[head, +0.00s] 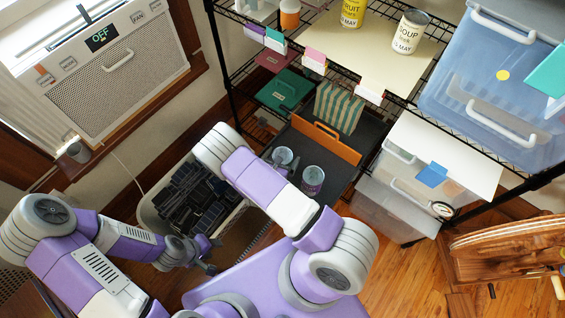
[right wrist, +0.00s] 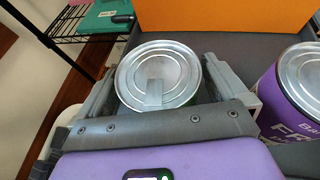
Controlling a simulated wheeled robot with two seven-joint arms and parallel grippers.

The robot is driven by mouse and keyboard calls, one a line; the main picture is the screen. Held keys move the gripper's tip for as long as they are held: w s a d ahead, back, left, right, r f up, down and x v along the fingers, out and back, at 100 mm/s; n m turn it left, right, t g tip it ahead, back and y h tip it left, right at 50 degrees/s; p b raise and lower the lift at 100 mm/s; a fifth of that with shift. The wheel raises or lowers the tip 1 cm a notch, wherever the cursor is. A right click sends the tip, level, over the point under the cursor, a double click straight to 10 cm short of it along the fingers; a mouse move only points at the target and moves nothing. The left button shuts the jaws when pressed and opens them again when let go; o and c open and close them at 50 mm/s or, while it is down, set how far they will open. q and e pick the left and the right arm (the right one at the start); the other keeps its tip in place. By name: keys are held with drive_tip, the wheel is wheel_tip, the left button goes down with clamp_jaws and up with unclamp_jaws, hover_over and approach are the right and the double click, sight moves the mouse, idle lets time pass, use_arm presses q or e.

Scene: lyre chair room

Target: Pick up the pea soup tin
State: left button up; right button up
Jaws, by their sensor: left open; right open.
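In the right wrist view, my right gripper (right wrist: 160,76) is open, with one finger on each side of a tin (right wrist: 160,62) seen from above. The tin has a ringed silver lid, and a sliver of green shows on its side. Its label is hidden, so I cannot confirm it is pea soup. In the head view, two tins stand on the dark lower shelf: one nearer my right arm (head: 282,156) and a purple-labelled one (head: 313,179). My left gripper (head: 208,262) is open and empty beside the bin.
The purple tin (right wrist: 298,92) stands close right of my right gripper. An orange divider (head: 325,139) and striped box (head: 340,107) stand behind. A leek soup tin (head: 410,32) and yellow fruit tin (head: 353,12) are on the upper shelf. A bin (head: 151,214) holds dark items.

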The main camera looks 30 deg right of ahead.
drive_tip(key=c, duration=1.3)
drive_tip(key=shift+r, duration=0.1)
